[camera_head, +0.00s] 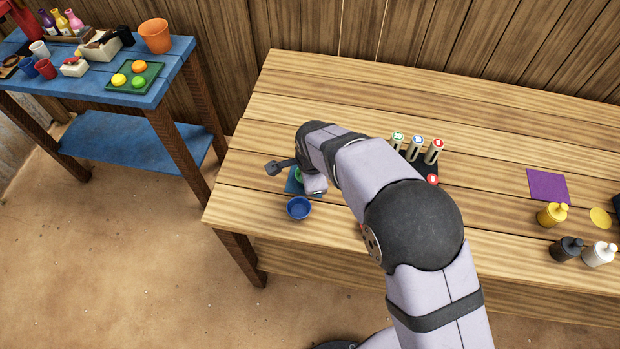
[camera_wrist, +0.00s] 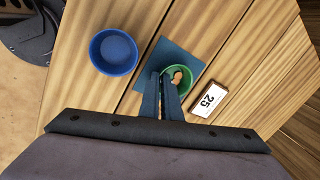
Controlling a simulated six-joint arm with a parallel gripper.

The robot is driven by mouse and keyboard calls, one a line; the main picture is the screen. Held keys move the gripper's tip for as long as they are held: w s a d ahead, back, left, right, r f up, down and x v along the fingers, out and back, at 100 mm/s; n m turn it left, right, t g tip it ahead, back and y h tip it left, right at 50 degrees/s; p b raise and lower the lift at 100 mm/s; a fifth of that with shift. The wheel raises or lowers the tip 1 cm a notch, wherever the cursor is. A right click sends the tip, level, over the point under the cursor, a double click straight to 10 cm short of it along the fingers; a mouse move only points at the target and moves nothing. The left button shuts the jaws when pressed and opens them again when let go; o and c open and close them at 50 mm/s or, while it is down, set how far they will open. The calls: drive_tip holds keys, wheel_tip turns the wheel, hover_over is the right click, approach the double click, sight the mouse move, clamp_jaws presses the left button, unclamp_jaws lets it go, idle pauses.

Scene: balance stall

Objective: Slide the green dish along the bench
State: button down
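The green dish (camera_wrist: 180,73) is a small round bowl with a brownish-orange piece in it. It stands on a flat blue-teal square (camera_wrist: 172,56) in the wrist view. In the head view my arm mostly hides the dish (camera_head: 298,175), and the square (camera_head: 291,186) shows beside it. My gripper (camera_wrist: 162,76) has its two dark fingers close together at the near left rim of the dish. A narrow gap shows between them. Whether they pinch the rim or only rest against it cannot be told. The gripper (camera_head: 289,165) points down at the bench's left end.
A blue bowl (camera_wrist: 113,52) stands left of the square, close to the bench edge; it also shows in the head view (camera_head: 299,208). A white block marked 25 (camera_wrist: 209,99) lies right of the dish. Stamps (camera_head: 417,147), a purple cloth (camera_head: 548,186) and bottles (camera_head: 567,248) stand further right.

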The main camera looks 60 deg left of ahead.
drive_tip(key=c, duration=1.9)
unclamp_jaws()
drive_tip(key=shift+f, duration=0.1)
drive_tip(key=shift+r, duration=0.2)
drive_tip(key=b+v, duration=0.2)
drive_tip(key=v, duration=0.5)
drive_tip(key=shift+d, duration=0.1)
